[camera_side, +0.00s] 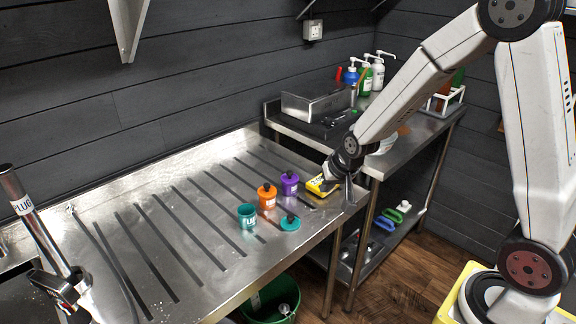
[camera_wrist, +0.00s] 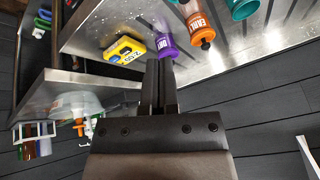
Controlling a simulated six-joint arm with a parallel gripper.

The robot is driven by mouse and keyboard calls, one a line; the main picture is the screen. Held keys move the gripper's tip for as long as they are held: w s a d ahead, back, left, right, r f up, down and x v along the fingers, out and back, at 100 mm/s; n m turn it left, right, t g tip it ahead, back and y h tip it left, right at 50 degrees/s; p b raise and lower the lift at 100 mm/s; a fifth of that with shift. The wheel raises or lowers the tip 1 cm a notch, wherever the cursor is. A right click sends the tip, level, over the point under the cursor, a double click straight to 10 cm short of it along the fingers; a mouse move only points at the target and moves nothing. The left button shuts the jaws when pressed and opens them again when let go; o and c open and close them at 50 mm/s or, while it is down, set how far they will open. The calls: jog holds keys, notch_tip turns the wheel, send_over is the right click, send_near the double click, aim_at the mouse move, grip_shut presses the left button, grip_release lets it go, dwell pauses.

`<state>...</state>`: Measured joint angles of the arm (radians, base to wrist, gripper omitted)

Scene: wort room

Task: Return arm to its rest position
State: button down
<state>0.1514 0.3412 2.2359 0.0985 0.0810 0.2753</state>
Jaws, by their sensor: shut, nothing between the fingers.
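My arm reaches in from the right in the side view, bent down over the right end of the grooved steel drainboard (camera_side: 140,230). My gripper (camera_side: 348,196) points down near the board's right edge, close to a yellow timer (camera_side: 322,186). In the wrist view my gripper (camera_wrist: 158,68) has its two dark fingers together with nothing between them. The yellow timer (camera_wrist: 124,50) lies left of the fingertips there, and a purple container (camera_wrist: 165,44) is just beyond them. I cannot tell the exact gap to the timer.
Orange (camera_side: 267,196) and purple (camera_side: 290,183) lidded containers stand beside an open teal cup (camera_side: 247,216) and a teal lid (camera_side: 290,222). A side table behind holds a steel tray (camera_side: 318,104) and pump bottles (camera_side: 365,80). A faucet (camera_side: 40,235) stands left.

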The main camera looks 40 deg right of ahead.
jog(key=s+a+n+g, duration=0.1)
jog(key=s+a+n, duration=0.2)
jog(key=s, duration=0.4)
jog(key=s+a+r+n+g, duration=0.1)
jog(key=s+a+n+g, duration=0.1)
jog(key=s, duration=0.4)
jog(key=shift+s+a+r+n+y, duration=0.25)
jog(key=shift+s+a+n+y, duration=0.15)
jog(key=shift+a+n, duration=0.15)
